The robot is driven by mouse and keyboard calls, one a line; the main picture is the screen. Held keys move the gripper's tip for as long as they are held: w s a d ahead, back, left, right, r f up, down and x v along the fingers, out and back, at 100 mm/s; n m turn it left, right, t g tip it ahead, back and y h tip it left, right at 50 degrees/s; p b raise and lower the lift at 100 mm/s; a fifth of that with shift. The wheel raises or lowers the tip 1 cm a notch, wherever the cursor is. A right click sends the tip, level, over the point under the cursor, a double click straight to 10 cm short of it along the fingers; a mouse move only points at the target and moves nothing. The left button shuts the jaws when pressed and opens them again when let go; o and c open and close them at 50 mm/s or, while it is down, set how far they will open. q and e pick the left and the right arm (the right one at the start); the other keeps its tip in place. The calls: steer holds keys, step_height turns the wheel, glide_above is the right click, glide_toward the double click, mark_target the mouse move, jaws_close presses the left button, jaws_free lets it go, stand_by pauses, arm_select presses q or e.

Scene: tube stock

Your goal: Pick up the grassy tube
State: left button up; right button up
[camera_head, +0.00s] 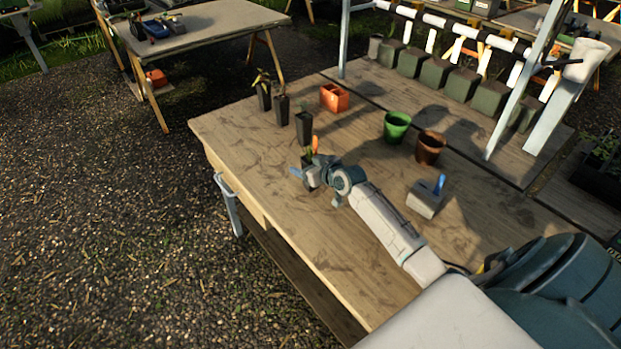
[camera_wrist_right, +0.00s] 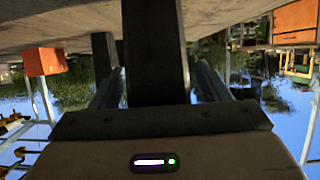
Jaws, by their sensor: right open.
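Several tall black tubes with small plants stand in a row on the wooden table. The far tube (camera_head: 264,96) has a leafy sprig, the second tube (camera_head: 282,108) a small reddish-green plant, and the third tube (camera_head: 304,128) low greenery. A near tube (camera_head: 312,174) is partly hidden by my right gripper (camera_head: 309,176). In the right wrist view, that gripper (camera_wrist_right: 160,88) is open, with a dark tube (camera_wrist_right: 155,45) upright between its fingers and no clear contact. I cannot tell which tube is grassy; the plant tops are small or out of view. My left gripper is not in view.
An orange pot (camera_head: 335,97), green pot (camera_head: 397,126), brown pot (camera_head: 430,147) and grey block with a blue part (camera_head: 426,198) stand on the table (camera_head: 250,140). Another dark tube (camera_wrist_right: 103,55) stands close beside the fingers. A white frame post (camera_head: 520,80) rises at right.

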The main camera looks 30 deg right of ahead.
steer(key=c, duration=1.2)
steer(key=shift+o, duration=0.2)
steer(key=shift+r, duration=0.15)
